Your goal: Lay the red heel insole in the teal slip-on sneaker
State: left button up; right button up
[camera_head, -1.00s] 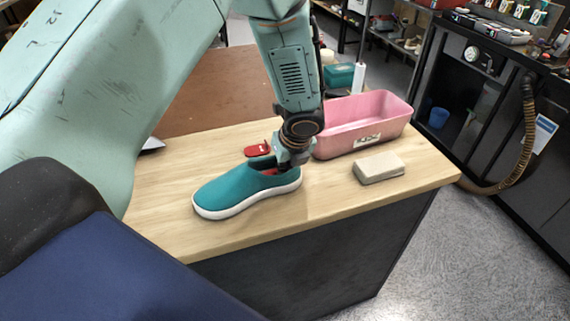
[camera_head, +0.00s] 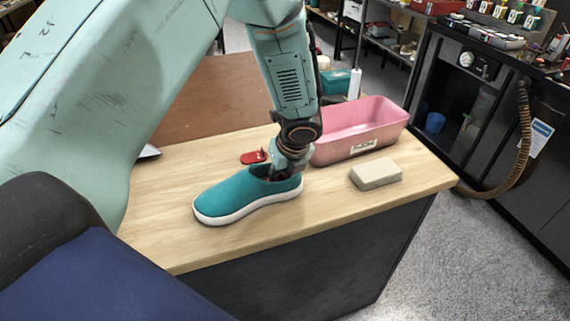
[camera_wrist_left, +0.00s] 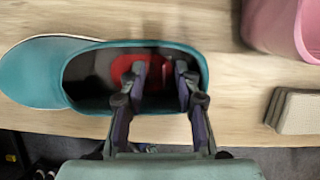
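The teal slip-on sneaker (camera_head: 235,195) stands upright on the wooden table, its opening toward the right. My left gripper (camera_head: 282,172) points down into that opening, with its fingertips hidden by the shoe wall in the head view. In the left wrist view the gripper (camera_wrist_left: 162,72) has its fingers apart inside the sneaker (camera_wrist_left: 40,70). The red heel insole (camera_wrist_left: 122,68) shows inside the heel part, beneath and between the fingers. Part of it is hidden by them. My right gripper is not in view.
A small red item (camera_head: 252,157) lies on the table (camera_head: 318,212) behind the sneaker. A pink bin (camera_head: 350,138) and a beige block (camera_head: 376,173) are to the right. The table front is clear.

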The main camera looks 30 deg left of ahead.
pick_arm(q)
jog(key=v, duration=1.1)
jog(key=shift+d+r, duration=0.15)
jog(key=shift+r, duration=0.1)
jog(key=shift+s+f, duration=0.1)
jog(key=shift+s, duration=0.05)
